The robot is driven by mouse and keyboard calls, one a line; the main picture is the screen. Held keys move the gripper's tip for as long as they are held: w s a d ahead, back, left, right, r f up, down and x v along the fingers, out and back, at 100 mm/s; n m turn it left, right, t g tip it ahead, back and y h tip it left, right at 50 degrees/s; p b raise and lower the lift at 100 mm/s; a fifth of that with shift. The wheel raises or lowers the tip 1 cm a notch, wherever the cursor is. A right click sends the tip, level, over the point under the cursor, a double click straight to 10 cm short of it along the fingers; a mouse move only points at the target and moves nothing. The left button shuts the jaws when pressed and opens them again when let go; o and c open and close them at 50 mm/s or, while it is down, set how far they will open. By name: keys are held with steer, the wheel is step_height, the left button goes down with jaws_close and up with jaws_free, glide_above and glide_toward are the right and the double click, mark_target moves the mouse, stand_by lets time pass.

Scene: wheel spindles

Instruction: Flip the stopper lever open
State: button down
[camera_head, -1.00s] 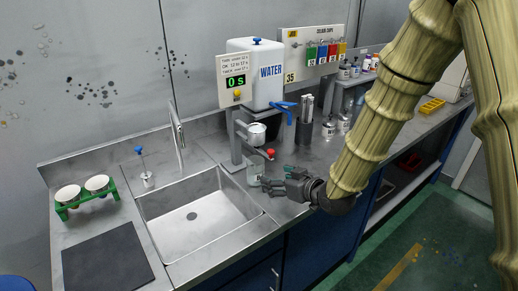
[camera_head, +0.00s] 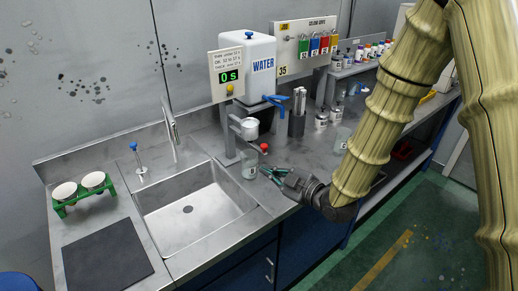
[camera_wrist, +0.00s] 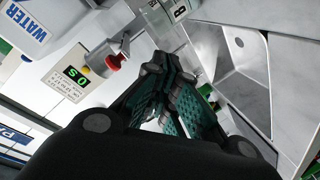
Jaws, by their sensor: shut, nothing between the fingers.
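The stopper lever ends in a red knob (camera_head: 264,149), below and right of the white cup (camera_head: 249,128) on its stand. The knob also shows in the wrist view (camera_wrist: 114,62), left of my fingertips and apart from them. My gripper (camera_head: 270,174) is shut and empty, just below and right of the knob in the head view. In the wrist view my gripper (camera_wrist: 165,68) has its green-padded fingers drawn together. A clear glass beaker (camera_head: 249,165) stands under the cup, left of my fingertips. Whether my fingers touch the beaker I cannot tell.
The sink (camera_head: 190,209) lies to the left. A timer sign (camera_head: 227,77) reads 0 s beside the water tank (camera_head: 262,68) with its blue tap (camera_head: 276,99). A second glass (camera_head: 341,141) stands behind my wrist, and several cans stand farther back.

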steer(key=s+r+n+t+y+p, duration=0.1)
steer(key=s+r+n+y+p, duration=0.1)
steer(key=s+r+n, duration=0.3)
steer(key=shift+s+d+n+y+p, duration=0.2)
steer(key=shift+n+y+p, duration=0.2)
steer(key=shift+n, duration=1.6)
steer(key=shift+w, duration=0.15)
steer(key=w+a+p, duration=0.3)
steer(key=w+p, duration=0.3)
steer(key=w, duration=0.2)
steer(key=shift+w+a, duration=0.3)
steer(key=shift+a, duration=0.1)
steer(key=shift+d+f, duration=0.1)
